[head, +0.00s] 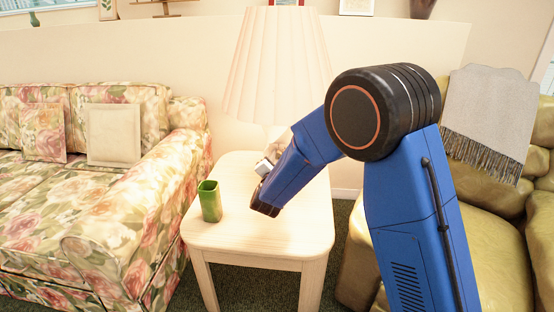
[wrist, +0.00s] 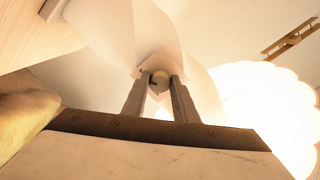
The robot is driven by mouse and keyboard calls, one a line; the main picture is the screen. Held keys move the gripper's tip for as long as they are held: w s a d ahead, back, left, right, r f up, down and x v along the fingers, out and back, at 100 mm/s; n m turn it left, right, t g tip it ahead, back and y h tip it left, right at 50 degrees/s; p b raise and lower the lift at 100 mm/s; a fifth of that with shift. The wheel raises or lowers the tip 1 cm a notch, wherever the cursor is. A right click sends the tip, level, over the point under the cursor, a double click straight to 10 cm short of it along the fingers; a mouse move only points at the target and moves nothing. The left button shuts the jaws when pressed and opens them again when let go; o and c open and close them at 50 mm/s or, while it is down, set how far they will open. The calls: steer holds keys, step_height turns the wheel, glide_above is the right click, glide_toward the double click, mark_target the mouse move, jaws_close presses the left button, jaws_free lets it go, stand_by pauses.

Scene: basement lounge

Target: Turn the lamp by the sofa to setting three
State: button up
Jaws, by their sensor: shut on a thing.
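The lamp stands on the side table beside the floral sofa, its pleated cream shade (head: 278,65) upright in the head view. In the wrist view the shade (wrist: 285,115) glows bright white at the right. A small round knob (wrist: 160,78) shows against the pale lamp body (wrist: 150,30). My gripper (wrist: 160,84) is shut on the knob, one finger on each side of it. In the head view my arm reaches in from the right and hides much of the lamp base. No setting mark is readable.
A green cup (head: 210,201) stands on the side table (head: 255,236), left of my arm. The floral sofa (head: 130,225) is at the left. An olive sofa (head: 495,240) with a grey fringed throw (head: 490,115) is at the right. The table's front is clear.

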steer(key=shift+m, duration=0.3)
steer(key=o, duration=1.1)
steer(key=shift+c, duration=0.2)
steer(key=shift+s, duration=0.15)
steer(key=s, duration=1.7)
steer(key=shift+a, duration=0.3)
